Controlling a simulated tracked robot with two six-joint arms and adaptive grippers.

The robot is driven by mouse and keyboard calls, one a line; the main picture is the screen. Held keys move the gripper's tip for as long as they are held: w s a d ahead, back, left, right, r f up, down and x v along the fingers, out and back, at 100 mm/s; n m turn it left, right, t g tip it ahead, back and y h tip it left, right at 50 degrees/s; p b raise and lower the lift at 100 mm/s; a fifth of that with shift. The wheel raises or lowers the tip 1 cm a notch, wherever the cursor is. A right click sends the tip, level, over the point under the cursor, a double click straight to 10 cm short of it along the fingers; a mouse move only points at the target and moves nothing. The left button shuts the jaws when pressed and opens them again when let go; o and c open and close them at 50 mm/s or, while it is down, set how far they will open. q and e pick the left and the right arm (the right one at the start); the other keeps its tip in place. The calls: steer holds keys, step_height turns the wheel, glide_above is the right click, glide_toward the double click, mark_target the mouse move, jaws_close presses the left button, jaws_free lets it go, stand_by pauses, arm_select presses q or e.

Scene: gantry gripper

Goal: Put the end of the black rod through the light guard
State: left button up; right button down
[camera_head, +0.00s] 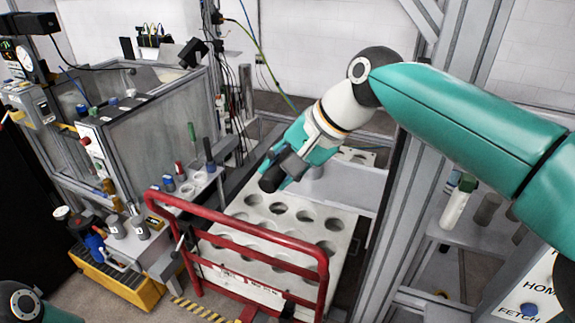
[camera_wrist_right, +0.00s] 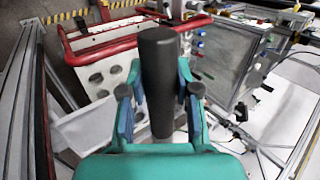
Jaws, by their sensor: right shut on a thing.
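A thick black rod (camera_wrist_right: 158,70) is held in my right gripper (camera_wrist_right: 160,100), with a finger on each side of it. Its end sticks out past the fingertips in the right wrist view. In the head view the gripper (camera_head: 285,172) is in the air above a white rack with round holes, and the dark rod end (camera_head: 271,178) points down to the left. I cannot tell for sure which thing is the light guard. A red tubular frame (camera_head: 240,224) stands along the near side of the rack, apart from the rod. My left gripper is not in view.
The white holed rack (camera_head: 345,218) lies below the right gripper. A clear-walled tank (camera_head: 155,135) stands at left, with a yellow tray (camera_head: 125,285) before it. A grey metal post (camera_head: 405,215) rises right of the rack. A shelf with bottles (camera_head: 455,205) is beyond it.

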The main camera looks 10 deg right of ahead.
steer(key=s+a+b, duration=0.1)
steer(key=s+a, duration=0.2)
steer(key=s, duration=0.2)
steer(key=shift+a, duration=0.3)
steer(key=shift+s, duration=0.1)
